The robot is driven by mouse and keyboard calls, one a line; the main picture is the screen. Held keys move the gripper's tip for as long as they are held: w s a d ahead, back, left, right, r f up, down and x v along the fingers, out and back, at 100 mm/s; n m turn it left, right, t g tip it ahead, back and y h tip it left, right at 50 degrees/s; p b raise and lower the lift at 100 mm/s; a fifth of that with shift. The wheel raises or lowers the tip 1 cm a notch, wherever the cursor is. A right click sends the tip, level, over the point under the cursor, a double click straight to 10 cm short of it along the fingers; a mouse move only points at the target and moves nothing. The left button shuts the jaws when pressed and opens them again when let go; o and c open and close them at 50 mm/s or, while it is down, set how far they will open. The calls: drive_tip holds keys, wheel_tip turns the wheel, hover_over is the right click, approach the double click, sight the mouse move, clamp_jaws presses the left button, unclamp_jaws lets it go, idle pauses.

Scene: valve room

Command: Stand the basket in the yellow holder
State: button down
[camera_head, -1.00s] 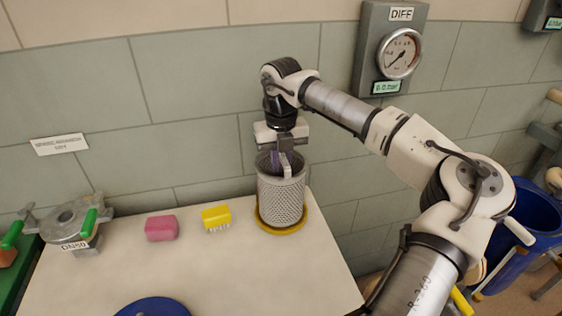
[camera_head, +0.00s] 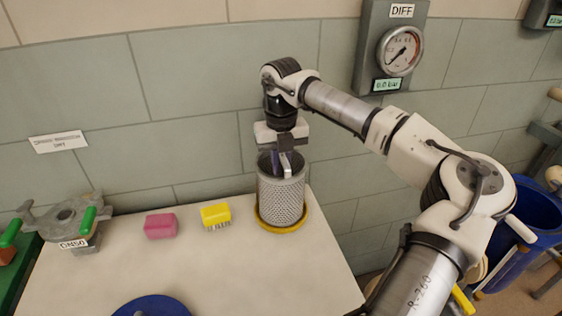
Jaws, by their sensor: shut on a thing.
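The basket (camera_head: 281,200) is a grey perforated metal cylinder, upright at the right back of the table. Its lower end is within the ring of the yellow holder (camera_head: 262,222), which shows as a round yellow rim on the table. Whether the basket's bottom rests on the holder's floor is hidden. My gripper (camera_head: 282,165) points straight down over the basket's open top. Its fingers reach to the rim and are shut on the basket there. The exact grip inside the rim is partly hidden.
A yellow brush (camera_head: 216,216) and a pink sponge (camera_head: 161,226) lie left of the holder. A grey flanged part (camera_head: 70,222) with green handles stands further left. A blue round thing (camera_head: 152,308) is at the front edge. The wall is close behind.

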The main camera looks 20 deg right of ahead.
drive_tip(key=c, duration=1)
unclamp_jaws()
drive_tip(key=shift+o, duration=0.2)
drive_tip(key=shift+r+p, duration=2.2)
drive_tip(key=shift+r, duration=1.35)
